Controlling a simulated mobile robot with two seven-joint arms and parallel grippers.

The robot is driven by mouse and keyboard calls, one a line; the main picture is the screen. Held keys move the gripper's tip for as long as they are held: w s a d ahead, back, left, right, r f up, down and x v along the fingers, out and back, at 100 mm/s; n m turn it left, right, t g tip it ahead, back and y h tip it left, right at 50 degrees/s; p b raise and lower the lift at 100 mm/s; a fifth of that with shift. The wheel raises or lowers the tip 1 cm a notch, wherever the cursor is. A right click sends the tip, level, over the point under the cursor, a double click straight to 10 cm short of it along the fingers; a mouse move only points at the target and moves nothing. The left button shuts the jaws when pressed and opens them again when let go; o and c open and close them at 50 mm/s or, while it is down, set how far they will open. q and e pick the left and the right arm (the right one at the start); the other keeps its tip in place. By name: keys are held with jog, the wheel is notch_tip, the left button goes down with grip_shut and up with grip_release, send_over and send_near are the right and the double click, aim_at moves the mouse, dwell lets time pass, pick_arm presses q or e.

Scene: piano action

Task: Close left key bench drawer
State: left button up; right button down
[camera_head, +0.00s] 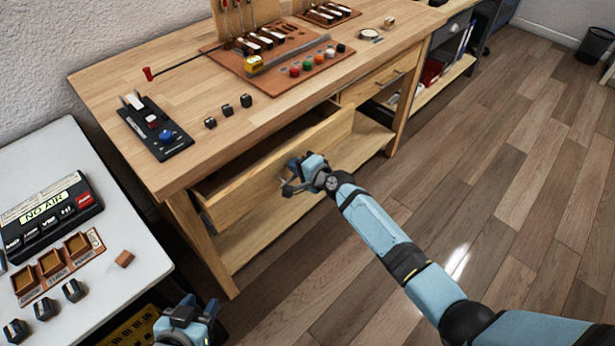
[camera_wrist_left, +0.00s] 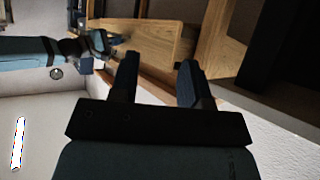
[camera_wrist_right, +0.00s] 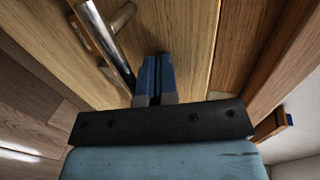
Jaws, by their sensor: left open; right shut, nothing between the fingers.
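The left key bench drawer (camera_head: 262,180) is pulled out from the wooden bench (camera_head: 190,165), with its hollow inside showing. My right gripper (camera_head: 292,182) is at the drawer's front face, fingers shut. In the right wrist view its fingertips (camera_wrist_right: 157,60) point at the wooden front panel (camera_wrist_right: 190,35), beside a bar handle (camera_wrist_right: 103,40); I cannot tell whether they touch the panel. My left gripper (camera_head: 183,312) is low, in front of the bench and apart from the drawer. In the left wrist view its fingers (camera_wrist_left: 158,66) are open and empty, with the drawer (camera_wrist_left: 150,42) beyond.
A second bench drawer (camera_head: 385,80) at the right looks mostly shut. Small black blocks (camera_head: 228,111) and a black control panel (camera_head: 155,128) lie on the benchtop. A white table (camera_head: 110,285) stands at the left, near my left gripper.

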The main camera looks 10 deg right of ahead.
jog(key=w+a+b, duration=0.1)
jog(key=w, duration=0.1)
jog(key=w+a+b, duration=0.1)
jog(key=w+a, duration=0.1)
jog(key=w+a+b, duration=0.1)
jog(key=w, duration=0.1)
jog(key=shift+a, duration=0.4)
pick_arm(q)
jog(key=shift+d+t, duration=0.3)
jog(key=shift+d, duration=0.3)
pick_arm(e)
jog(key=shift+w+r, duration=0.2)
jog(key=shift+r, duration=0.05)
pick_arm(q)
jog(key=shift+a, duration=0.1)
pick_arm(e)
jog(key=shift+a+r, duration=0.1)
jog(key=shift+r, duration=0.1)
jog(key=shift+s, duration=0.1)
